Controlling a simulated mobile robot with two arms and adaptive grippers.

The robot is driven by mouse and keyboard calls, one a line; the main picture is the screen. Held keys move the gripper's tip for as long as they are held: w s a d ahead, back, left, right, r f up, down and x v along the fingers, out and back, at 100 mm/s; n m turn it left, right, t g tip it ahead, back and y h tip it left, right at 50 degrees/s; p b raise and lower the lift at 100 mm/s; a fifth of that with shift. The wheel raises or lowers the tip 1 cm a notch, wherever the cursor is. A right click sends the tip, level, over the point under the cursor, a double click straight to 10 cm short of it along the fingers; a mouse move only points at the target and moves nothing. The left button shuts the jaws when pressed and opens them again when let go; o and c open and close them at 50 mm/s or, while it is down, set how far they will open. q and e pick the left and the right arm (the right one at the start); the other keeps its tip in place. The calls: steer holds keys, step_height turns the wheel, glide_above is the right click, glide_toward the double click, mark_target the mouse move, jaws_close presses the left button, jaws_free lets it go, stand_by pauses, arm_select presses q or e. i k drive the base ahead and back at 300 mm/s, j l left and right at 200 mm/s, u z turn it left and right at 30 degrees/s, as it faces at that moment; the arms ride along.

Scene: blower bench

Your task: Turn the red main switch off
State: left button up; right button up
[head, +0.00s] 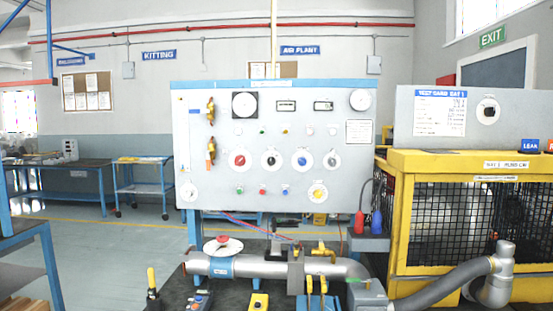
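A grey control panel (340,185) with a blue top edge stands upright ahead of me. A red rotary knob on a round white plate (239,160) sits left of centre in its middle row; it looks like the red main switch. The picture is too small to tell its setting. To its right in the same row are a black knob (269,159), a blue knob (302,159) and a grey knob (332,160). Neither of my grippers shows in the head view, and nothing covers the red knob.
Below the panel, a metal pipe (265,268) with a red-topped round fitting (222,244) crosses the bench. A yellow mesh cage (450,225) stands at right. The space before the panel face is clear.

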mark_target(240, 160)
steer(key=i+u, duration=0.4)
steer(key=i, duration=0.55)
